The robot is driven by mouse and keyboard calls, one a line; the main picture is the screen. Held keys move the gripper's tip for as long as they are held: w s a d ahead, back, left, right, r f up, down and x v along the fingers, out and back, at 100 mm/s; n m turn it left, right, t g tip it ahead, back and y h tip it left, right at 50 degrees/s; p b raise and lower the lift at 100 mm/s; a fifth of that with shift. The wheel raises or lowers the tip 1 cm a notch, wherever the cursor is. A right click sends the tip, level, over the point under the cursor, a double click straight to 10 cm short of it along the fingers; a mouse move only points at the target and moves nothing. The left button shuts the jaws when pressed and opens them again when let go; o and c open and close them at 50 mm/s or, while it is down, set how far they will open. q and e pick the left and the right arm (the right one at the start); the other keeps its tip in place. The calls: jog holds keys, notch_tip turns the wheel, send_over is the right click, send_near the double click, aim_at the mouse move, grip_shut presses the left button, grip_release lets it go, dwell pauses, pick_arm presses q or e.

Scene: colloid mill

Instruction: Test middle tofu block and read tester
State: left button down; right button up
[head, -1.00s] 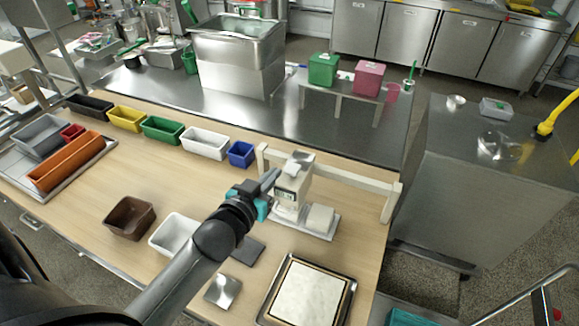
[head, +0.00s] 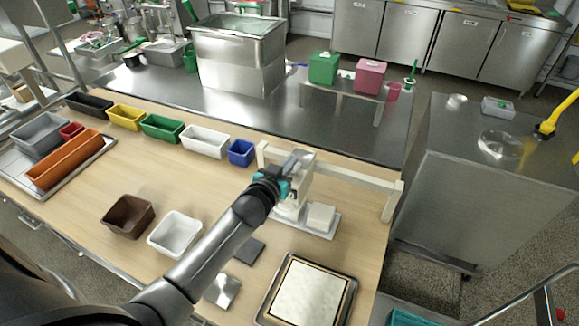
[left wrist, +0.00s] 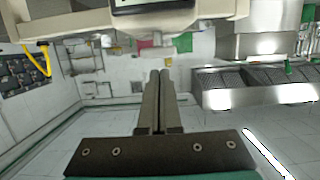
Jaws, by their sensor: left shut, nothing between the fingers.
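The off-white tester (head: 306,172) stands on a pale base plate (head: 330,230) right of the table's middle. My left gripper (head: 293,160) is shut and empty at the tester's upper part, and hides much of its front. In the left wrist view its closed fingers (left wrist: 157,75) point towards the tester's cream body (left wrist: 60,20), just below the display's edge (left wrist: 150,4); no reading is legible. I cannot tell whether they touch. A small white block (head: 320,216) sits on the plate, right of the tester. I cannot tell whether it is the middle tofu block.
A steel tray (head: 262,317) with a pale slab (head: 308,292) lies at the front right. Brown (head: 127,216) and white (head: 174,234) tubs stand left of my arm. A cream rail (head: 345,178) runs behind the tester. Coloured bins line the table's back left.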

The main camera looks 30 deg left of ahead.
pick_arm(q)
jog(key=shift+f, duration=0.4)
pick_arm(e)
jog(key=shift+f, duration=0.1)
pick_arm(q)
jog(key=shift+f+b, duration=0.8)
jog(key=shift+f, duration=0.4)
pick_arm(e)
jog(key=shift+f, duration=0.7)
pick_arm(q)
notch_tip(320, 180, up, 4)
jog(key=p, duration=0.4)
jog(key=shift+r, duration=0.15)
jog(key=shift+s+r, duration=0.2)
jog(key=shift+s, duration=0.05)
jog(key=v, duration=0.9)
jog(key=shift+s+p, duration=0.2)
jog(key=shift+p, duration=0.2)
pick_arm(e)
jog(key=r, duration=0.2)
jog(key=s+r, duration=0.1)
jog(key=r, duration=0.1)
jog(key=shift+d+r, duration=0.2)
jog(key=shift+r, duration=0.1)
